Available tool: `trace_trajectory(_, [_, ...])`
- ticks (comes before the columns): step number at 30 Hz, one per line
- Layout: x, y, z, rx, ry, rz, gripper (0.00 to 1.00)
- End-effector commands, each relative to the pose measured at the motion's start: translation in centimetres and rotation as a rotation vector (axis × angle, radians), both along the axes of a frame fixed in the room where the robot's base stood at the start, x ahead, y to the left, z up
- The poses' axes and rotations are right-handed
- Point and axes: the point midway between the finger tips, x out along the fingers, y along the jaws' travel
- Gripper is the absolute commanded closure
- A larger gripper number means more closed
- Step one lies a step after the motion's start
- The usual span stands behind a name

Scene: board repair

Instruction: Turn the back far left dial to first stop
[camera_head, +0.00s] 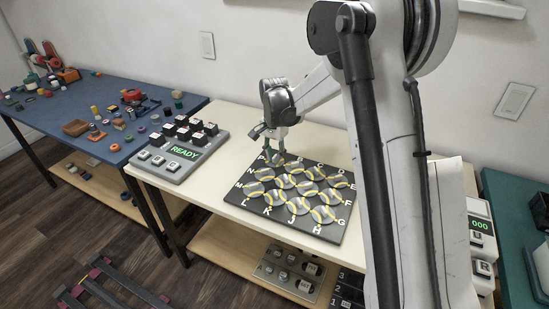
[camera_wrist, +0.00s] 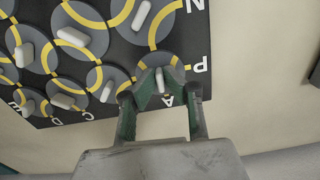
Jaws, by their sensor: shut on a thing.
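The black board (camera_head: 268,222) lies on the cream table and carries rows of grey dials with yellow arcs, with white letters around its edge. The back far left dial (camera_wrist: 150,62), at the corner by the letters P and A, is partly hidden by my fingers. Its pale raised handle (camera_wrist: 160,80) stands between my green-padded fingertips. My gripper (camera_wrist: 164,88) points down at this corner and is shut on the handle. In the head view, my gripper (camera_head: 276,156) is over the same corner, and the dial under it is mostly hidden.
A grey box with several black keys and a lit READY display (camera_head: 184,151) stands left of the board. A blue table (camera_head: 85,120) with many small parts is farther left. My arm blocks the view right of the board.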

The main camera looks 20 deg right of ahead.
Motion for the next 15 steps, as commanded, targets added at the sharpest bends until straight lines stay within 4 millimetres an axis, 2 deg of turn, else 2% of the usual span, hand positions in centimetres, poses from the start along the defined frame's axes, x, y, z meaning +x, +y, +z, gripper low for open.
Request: trace_trajectory(15, [0.12, 0.08, -0.03, 0.0, 0.0, -0.467, 1.0])
